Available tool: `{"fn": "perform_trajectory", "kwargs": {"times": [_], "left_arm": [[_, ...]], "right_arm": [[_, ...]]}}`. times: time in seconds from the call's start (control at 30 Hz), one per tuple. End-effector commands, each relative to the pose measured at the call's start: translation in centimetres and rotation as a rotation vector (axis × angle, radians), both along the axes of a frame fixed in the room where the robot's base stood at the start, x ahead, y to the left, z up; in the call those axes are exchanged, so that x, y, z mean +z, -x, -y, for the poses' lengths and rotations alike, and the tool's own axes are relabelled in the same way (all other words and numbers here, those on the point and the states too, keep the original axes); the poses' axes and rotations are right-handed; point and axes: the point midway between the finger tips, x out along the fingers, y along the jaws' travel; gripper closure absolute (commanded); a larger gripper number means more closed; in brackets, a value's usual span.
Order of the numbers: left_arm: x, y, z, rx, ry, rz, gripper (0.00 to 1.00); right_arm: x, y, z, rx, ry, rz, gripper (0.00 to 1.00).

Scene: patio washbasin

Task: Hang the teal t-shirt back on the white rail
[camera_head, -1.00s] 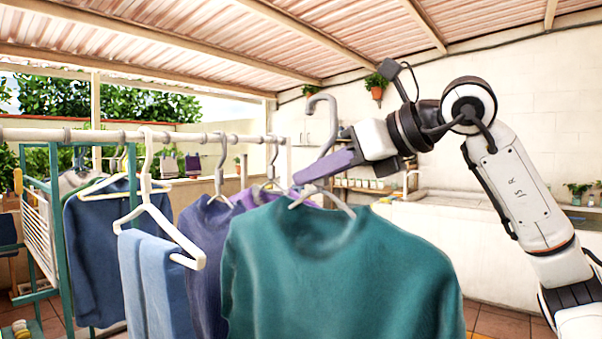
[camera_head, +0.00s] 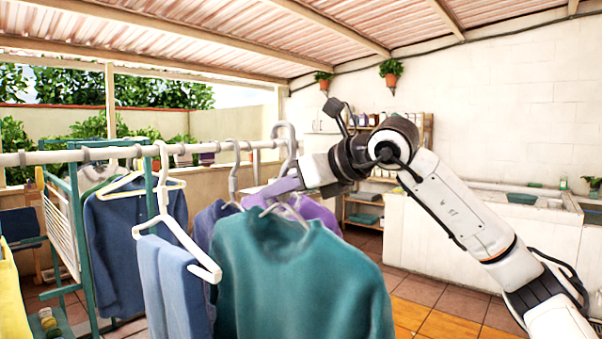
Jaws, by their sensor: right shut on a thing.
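The teal t-shirt (camera_head: 300,275) hangs upright from a grey hanger (camera_head: 291,150) in the front middle of the head view. My right gripper (camera_head: 278,188) is shut on this hanger between its hook and the shirt's collar. The hanger's hook shows at the right end of the white rail (camera_head: 112,152), overlapping it in the picture. I cannot tell whether the hook is around the rail or in front of it. My left gripper is out of view.
A white hanger with blue trousers (camera_head: 172,285), a purple top (camera_head: 318,212) and a blue shirt (camera_head: 125,235) hang left of and behind the t-shirt. A drying rack (camera_head: 62,225) stands left. A counter (camera_head: 440,235) stands right; tiled floor (camera_head: 430,315) shows before it.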

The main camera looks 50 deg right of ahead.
Motion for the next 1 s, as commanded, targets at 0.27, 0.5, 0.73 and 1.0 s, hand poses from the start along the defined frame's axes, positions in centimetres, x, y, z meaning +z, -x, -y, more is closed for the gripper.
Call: {"fn": "perform_trajectory", "kwargs": {"times": [0.27, 0.5, 0.73, 1.0], "left_arm": [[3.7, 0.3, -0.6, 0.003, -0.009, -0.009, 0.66], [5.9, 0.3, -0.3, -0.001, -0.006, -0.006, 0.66], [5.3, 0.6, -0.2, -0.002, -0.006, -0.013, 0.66], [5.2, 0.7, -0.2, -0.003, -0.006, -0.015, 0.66]], "right_arm": [[0.6, -5.1, -0.3, 0.001, -0.005, -0.001, 1.0], [0.2, -9.4, -0.6, 0.002, -0.004, 0.001, 1.0], [-0.2, -13.6, -0.8, 0.0, -0.005, 0.002, 1.0], [-0.4, -18.4, -1.2, 0.0, -0.002, 0.001, 1.0]]}}
